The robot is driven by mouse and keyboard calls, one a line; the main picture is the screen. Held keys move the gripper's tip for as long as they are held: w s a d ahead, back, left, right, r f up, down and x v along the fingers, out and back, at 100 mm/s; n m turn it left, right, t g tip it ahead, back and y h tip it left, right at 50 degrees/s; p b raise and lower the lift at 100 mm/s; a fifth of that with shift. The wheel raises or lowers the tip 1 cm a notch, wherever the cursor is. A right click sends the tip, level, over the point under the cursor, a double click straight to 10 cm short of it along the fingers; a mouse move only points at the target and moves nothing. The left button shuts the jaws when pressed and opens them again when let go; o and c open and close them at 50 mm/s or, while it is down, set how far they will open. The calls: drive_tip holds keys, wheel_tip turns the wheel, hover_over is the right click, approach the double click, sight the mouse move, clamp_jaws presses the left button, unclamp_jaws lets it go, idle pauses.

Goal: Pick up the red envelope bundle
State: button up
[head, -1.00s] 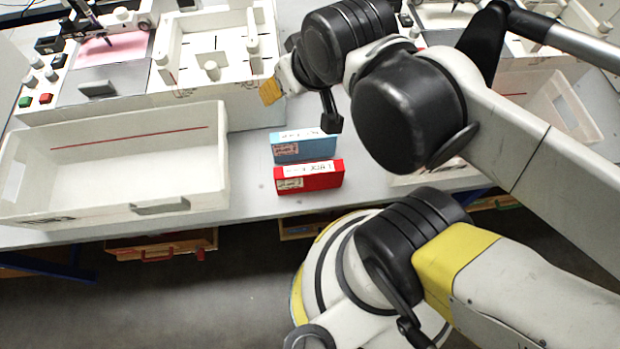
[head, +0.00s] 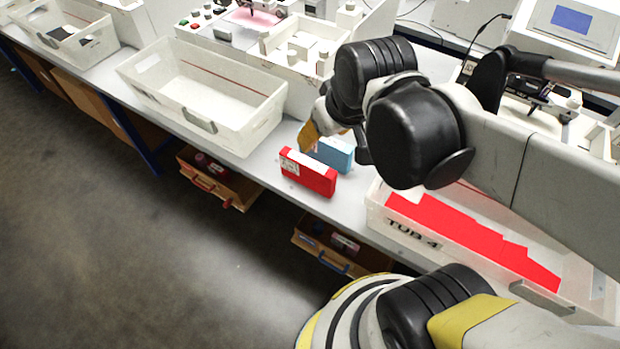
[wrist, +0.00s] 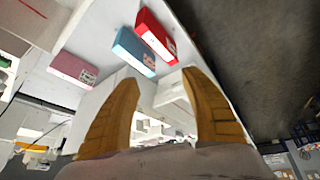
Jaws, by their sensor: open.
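The red envelope bundle (head: 308,173) is a red block with a white label, standing near the bench's front edge. A light blue bundle (head: 333,153) stands just behind it. In the wrist view the red bundle (wrist: 157,33) and blue bundle (wrist: 133,48) lie beyond the fingertips, near the top. My gripper (wrist: 159,78) is open, its two yellow fingers apart with nothing held between them. In the head view my gripper (head: 309,136) appears beside the blue bundle and above the red one; its far side is hidden by my arm.
An empty white tub (head: 215,128) stands left of the bundles. A tub labelled TUB 4 (head: 375,215), with red contents, stands to the right. A pink bundle (wrist: 73,68) shows in the wrist view.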

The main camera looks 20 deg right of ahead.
drive_tip(key=w+n, duration=0.1)
drive_tip(key=w, duration=0.1)
drive_tip(key=n+g, duration=0.4)
hover_over(309, 162)
drive_tip(key=shift+y, duration=0.4)
drive_tip(key=f, duration=0.7)
drive_tip(key=s+f+p, duration=0.1)
drive_tip(key=f, duration=0.2)
drive_tip(key=shift+d+f, duration=0.15)
drive_tip(key=shift+f, duration=0.25)
drive_tip(key=shift+w+f, duration=0.15)
drive_tip(key=shift+f, duration=0.2)
drive_tip(key=shift+n, duration=0.3)
drive_tip(key=f+b, duration=0.1)
drive_tip(key=f, duration=0.2)
drive_tip(key=f+b, duration=0.2)
drive_tip(key=f, duration=0.2)
drive_tip(key=w+f+b, duration=0.1)
drive_tip(key=f+b, duration=0.1)
drive_tip(key=f, duration=0.2)
drive_tip(key=shift+a, duration=0.3)
drive_tip(key=shift+r, duration=0.1)
clamp_jaws()
